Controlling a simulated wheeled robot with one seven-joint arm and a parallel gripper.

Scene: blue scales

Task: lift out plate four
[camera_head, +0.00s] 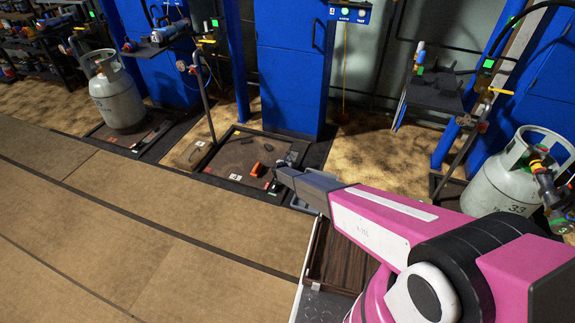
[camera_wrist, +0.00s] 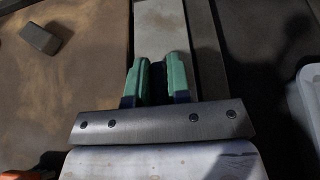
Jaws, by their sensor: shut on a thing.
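My gripper (camera_head: 279,172) is low at the plate's right front corner. In the wrist view its green fingertips (camera_wrist: 158,72) are close together on a thin dark piece at the plate's edge. The grip is mostly hidden, and I cannot tell whether the plate is raised.
A grey block (camera_wrist: 40,39) and an orange item (camera_head: 257,169) lie on the plate. Gas cylinders stand at left (camera_head: 118,97) and right (camera_head: 500,188). Blue cabinets (camera_head: 290,65) line the back; open floor (camera_head: 130,215) is at front left.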

